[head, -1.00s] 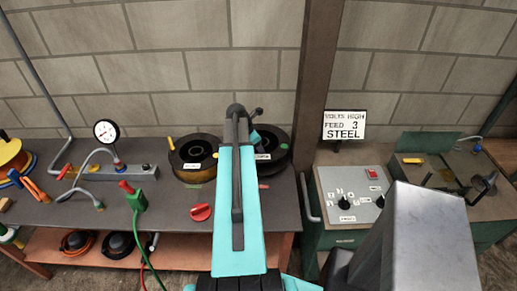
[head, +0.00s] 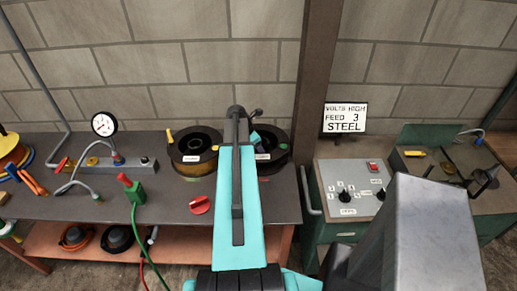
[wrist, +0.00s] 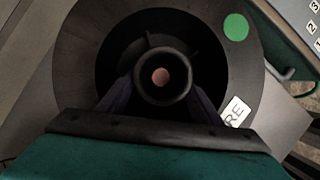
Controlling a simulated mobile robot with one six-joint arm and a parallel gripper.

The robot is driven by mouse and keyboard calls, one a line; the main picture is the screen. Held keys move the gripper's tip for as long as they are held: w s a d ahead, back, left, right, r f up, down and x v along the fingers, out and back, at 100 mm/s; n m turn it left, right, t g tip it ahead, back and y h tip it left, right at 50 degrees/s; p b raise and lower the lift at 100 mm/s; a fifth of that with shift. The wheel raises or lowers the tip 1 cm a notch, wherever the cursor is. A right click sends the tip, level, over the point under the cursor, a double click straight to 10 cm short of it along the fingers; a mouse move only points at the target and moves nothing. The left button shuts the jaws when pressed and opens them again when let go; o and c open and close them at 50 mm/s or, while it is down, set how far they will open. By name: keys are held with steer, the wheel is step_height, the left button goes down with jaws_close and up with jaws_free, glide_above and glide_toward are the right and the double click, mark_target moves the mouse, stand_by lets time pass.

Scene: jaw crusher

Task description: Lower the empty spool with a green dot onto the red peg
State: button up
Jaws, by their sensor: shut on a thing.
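The empty black spool with a green dot (wrist: 236,27) fills the wrist view, its bare hub near the middle. In the head view the same spool (head: 284,146) is partly hidden behind my teal arm. My gripper (wrist: 160,98) is shut on its hub, with a dark finger on each side. A dull red round end, which looks like the red peg (wrist: 160,77), shows in the middle of the hub's hole. I cannot tell how far the peg reaches into the hole. In the head view the peg is hidden.
A wire-wound spool (head: 194,152) with a white label stands close on the left. A grey control panel (head: 346,185) and a post (head: 314,80) are to the right.

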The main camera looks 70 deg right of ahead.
steer(key=shift+f, duration=0.15)
steer(key=o, duration=1.4)
steer(key=shift+c, duration=0.2)
steer(key=b+v, duration=0.3)
steer(key=v, duration=1)
steer(key=shift+r+b, duration=0.35)
steer(key=shift+r, duration=0.05)
steer(key=shift+w+a+r, duration=0.1)
steer(key=shift+r, duration=0.05)
